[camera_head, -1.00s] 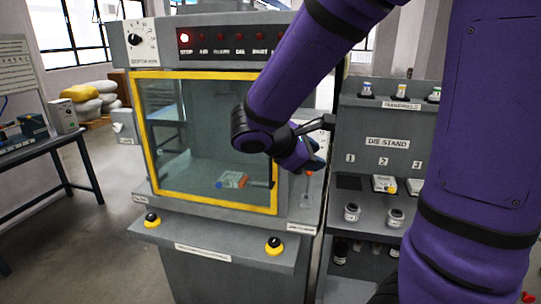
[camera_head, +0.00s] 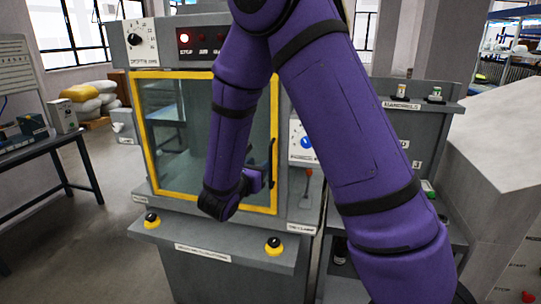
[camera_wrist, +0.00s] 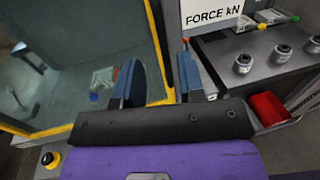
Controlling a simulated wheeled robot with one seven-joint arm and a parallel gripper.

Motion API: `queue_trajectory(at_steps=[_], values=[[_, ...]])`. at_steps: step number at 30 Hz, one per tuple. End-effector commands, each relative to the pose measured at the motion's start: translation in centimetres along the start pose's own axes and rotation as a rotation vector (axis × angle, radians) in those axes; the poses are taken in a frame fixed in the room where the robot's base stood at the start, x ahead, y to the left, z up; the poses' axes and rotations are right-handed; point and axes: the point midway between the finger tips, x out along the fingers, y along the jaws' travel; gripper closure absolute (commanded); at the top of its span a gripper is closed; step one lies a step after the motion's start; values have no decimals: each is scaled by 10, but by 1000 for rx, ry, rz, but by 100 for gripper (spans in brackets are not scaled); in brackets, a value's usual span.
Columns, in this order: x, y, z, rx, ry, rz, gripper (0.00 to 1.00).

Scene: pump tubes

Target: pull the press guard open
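The press guard (camera_head: 166,193) is a clear panel in a yellow frame on the front of the grey press. It looks shut. A black upright handle (camera_head: 273,157) is at its right edge. In the head view my gripper (camera_head: 263,178) is in front of the guard's lower right, close to the handle; its fingers are mostly hidden by my arm. In the wrist view the two blue fingers of my gripper (camera_wrist: 158,76) are apart, with the guard's yellow edge (camera_wrist: 157,40) showing between and beyond them.
The press's control panel (camera_head: 194,50) has a lit red lamp. The die stand at right holds several jars (camera_wrist: 243,63) and a red bin (camera_wrist: 269,107). Two yellow-based buttons (camera_head: 274,246) sit on the press's front ledge.

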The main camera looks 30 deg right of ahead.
Motion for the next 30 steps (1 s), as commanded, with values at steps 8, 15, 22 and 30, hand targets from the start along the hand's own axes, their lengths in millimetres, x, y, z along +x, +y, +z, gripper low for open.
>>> queue_trajectory(at_steps=[8,15,22,30], values=[[51,-1,0,1,1,-5,64],[80,-1,0,2,1,-3,64],[88,-1,0,1,1,-2,64],[88,-1,0,1,1,-2,80]])
